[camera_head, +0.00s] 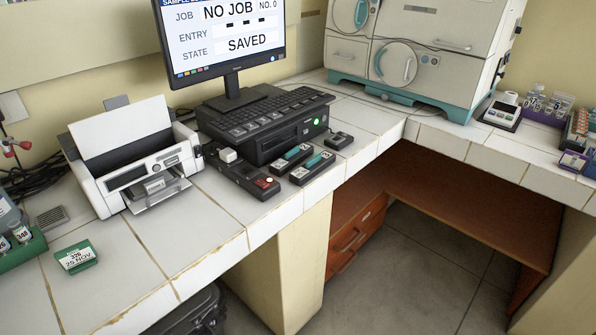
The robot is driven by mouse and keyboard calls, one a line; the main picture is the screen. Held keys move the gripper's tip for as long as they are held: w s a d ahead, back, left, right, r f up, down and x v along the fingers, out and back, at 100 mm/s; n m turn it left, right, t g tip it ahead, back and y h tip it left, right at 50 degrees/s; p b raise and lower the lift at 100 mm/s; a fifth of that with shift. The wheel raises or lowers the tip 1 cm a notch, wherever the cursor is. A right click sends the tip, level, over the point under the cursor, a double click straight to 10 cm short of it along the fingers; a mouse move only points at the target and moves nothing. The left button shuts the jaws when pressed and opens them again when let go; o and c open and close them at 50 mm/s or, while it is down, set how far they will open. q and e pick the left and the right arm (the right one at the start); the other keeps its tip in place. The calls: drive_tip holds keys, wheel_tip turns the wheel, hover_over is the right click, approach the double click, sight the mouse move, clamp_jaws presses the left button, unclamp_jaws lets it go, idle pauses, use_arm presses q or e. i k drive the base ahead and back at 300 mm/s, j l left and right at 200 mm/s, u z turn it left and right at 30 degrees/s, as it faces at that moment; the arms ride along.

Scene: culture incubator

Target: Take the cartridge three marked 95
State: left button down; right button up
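No cartridge that I can read as marked 95 shows. A group of small clear containers with dark-numbered labels (558,105) stands at the far right of the counter, but the numbers are too small to read surely. Beside it at the right edge is a rack of small items (577,132), partly cut off. Neither of my grippers is in view.
A white-and-teal incubator (420,60) stands behind. A green card holder (76,258) is at left. The front counter strip (200,225) is clear.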

sight(302, 175)
drive_tip(key=u, duration=0.4)
drive_tip(key=l+u, duration=0.2)
drive_tip(key=u, duration=0.15)
drive_tip(key=i+l+u, duration=0.1)
drive_tip(key=l+u, duration=0.35)
drive_tip(key=u, duration=0.25)
drive_tip(key=l+u, duration=0.2)
drive_tip(key=l, duration=0.25)
drive_tip(key=k+l+u, duration=0.1)
drive_tip(key=l+u, duration=0.15)
drive_tip(key=l, duration=0.2)
drive_tip(key=k+l, duration=0.1)
drive_tip(key=l, duration=0.35)
drive_tip(key=k+l+u, duration=0.15)
drive_tip(key=l, duration=0.3)
drive_tip(key=i, duration=0.05)
